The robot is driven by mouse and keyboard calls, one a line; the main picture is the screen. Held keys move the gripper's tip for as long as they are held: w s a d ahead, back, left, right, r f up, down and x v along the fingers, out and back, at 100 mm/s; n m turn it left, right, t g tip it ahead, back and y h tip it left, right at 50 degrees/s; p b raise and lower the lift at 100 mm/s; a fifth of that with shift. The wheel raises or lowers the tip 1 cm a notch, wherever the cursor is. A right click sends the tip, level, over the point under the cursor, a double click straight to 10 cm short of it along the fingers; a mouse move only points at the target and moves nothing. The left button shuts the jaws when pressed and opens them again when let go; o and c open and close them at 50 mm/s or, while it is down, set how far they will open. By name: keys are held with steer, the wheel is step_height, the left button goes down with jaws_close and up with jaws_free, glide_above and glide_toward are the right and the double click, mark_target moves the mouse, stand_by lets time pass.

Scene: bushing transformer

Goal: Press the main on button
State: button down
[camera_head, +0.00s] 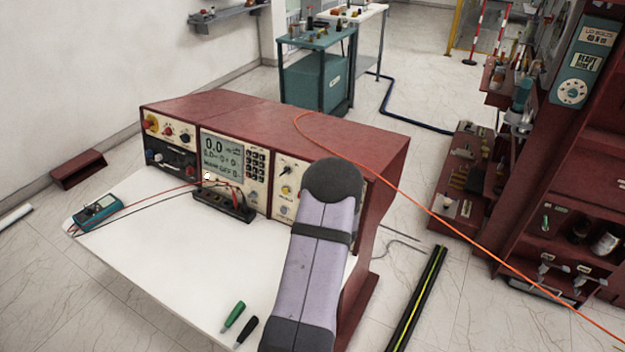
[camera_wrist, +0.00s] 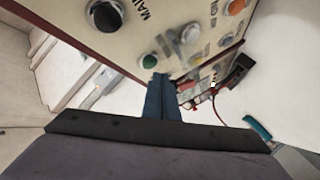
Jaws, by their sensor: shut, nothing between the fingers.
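In the wrist view, a cream control panel (camera_wrist: 125,45) fills the top, with a round green button (camera_wrist: 149,61) near its lower edge. Part of a "MAIN" label (camera_wrist: 145,12) is readable above it; which control it names I cannot tell. My gripper (camera_wrist: 160,78) is shut and empty, its fingertips just below the green button in the picture. I cannot tell whether they touch it. In the head view the red-cased test bench (camera_head: 235,108) shows, but my own arm hides my gripper and the right end of its front.
A large black knob (camera_wrist: 105,15) and an orange button (camera_wrist: 235,7) are on the same panel. A black terminal block (camera_head: 222,203) with leads stands before the bench, and a teal meter (camera_head: 97,211) lies at the left. An orange cable (camera_head: 400,184) crosses the bench top.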

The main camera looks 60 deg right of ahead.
steer(key=shift+d+f+b, duration=0.2)
steer(key=shift+d+b, duration=0.45)
steer(key=shift+d, duration=0.2)
stand_by(1.2)
steer(key=shift+a, duration=0.2)
stand_by(0.3)
steer(key=shift+a+r, duration=0.2)
steer(key=shift+a, duration=0.45)
steer(key=shift+a, duration=0.1)
steer(key=a, duration=0.2)
steer(key=a+r, duration=0.1)
steer(key=a, duration=0.1)
steer(key=shift+a+r, duration=0.1)
steer(key=shift+a, duration=0.2)
stand_by(1.2)
